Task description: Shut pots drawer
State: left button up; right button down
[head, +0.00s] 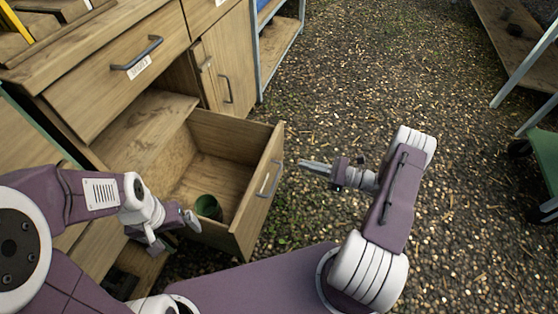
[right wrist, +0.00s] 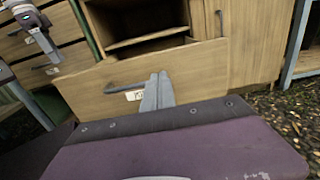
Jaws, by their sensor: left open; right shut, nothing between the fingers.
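The pots drawer (head: 258,200) is a wooden drawer pulled out of the bench, with a green pot (head: 208,206) inside. A grey bar handle (head: 268,180) is on its front. My right gripper (head: 302,163) is shut and empty, its tips pointing at the drawer front near the handle. In the right wrist view its shut fingers (right wrist: 158,90) overlap the drawer front (right wrist: 195,75) beside the handle (right wrist: 125,87) and a white label; I cannot tell if they touch. My left gripper (head: 174,232) is open and empty, by the drawer's near side.
A closed upper drawer (head: 115,75) with a handle and label is above the open one. A cupboard door (head: 232,65) is behind it. The gravel floor (head: 340,90) to the right is clear. Metal-legged tables (head: 520,75) stand at the far right.

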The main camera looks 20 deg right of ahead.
aim_at(270, 155)
jog(key=b+x, duration=0.4)
jog(key=x, duration=0.6)
jog(key=shift+f, duration=0.1)
pick_arm(q)
notch_tip(270, 155, down, 4)
jog(key=shift+f, duration=0.25)
